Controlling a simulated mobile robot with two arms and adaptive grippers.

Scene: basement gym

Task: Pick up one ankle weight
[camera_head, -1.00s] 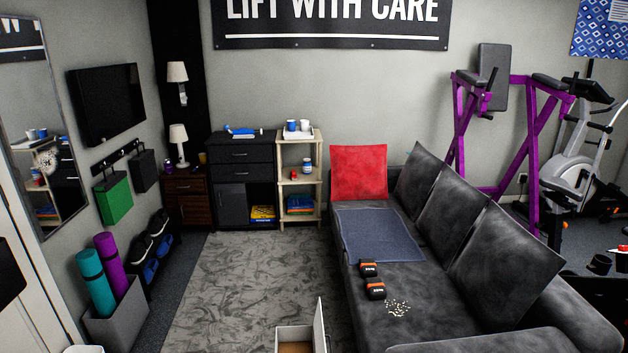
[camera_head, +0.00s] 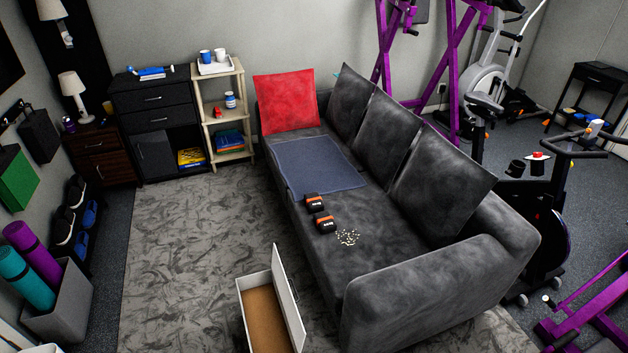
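Two black ankle weights with orange bands lie on the grey sofa seat. The farther ankle weight (camera_head: 313,201) is near the front corner of a blue-grey towel, and the nearer ankle weight (camera_head: 325,221) is just in front of it. The two lie close together. Some small pale crumbs (camera_head: 347,238) are scattered on the seat beside the nearer one. Neither of my grippers shows in the head view.
The grey sofa (camera_head: 380,290) runs diagonally, with a red cushion (camera_head: 286,103) at its far end. The grey rug (camera_head: 180,260) is mostly clear. Exercise bikes stand at right.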

